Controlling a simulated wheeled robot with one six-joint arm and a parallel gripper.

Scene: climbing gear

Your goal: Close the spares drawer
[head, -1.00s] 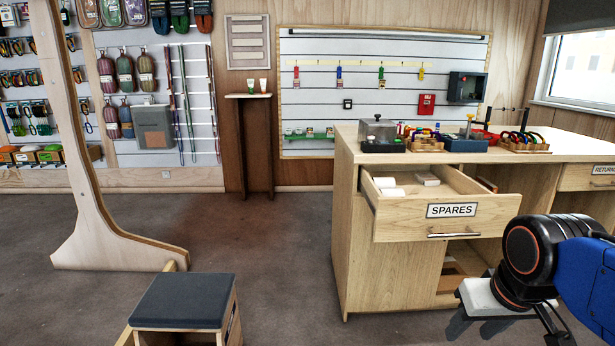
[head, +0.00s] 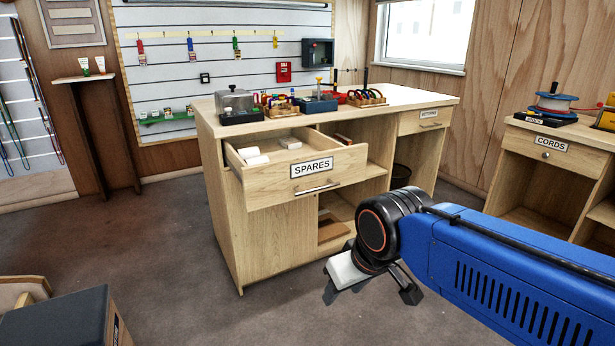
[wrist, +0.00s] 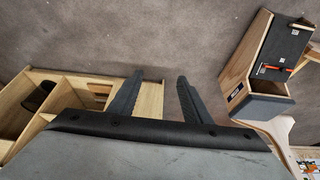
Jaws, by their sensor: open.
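The spares drawer (head: 275,184) is pulled out of the left side of the wooden counter (head: 222,190). It has a SPARES label and a metal bar handle (head: 317,188). White rolls and a small box lie inside it. My gripper (head: 370,288) is in front of the counter, lower than the drawer and to its right, apart from it. In the wrist view my gripper (wrist: 155,90) has its two dark fingers spread with nothing between them. The counter's open shelves (wrist: 60,100) show at left there.
Trays of gear (head: 310,103) stand on the countertop. A CORDS cabinet (head: 540,165) with spools is at right. A dark-topped step box (head: 60,318) is at lower left. The floor (head: 170,260) left of the counter is clear.

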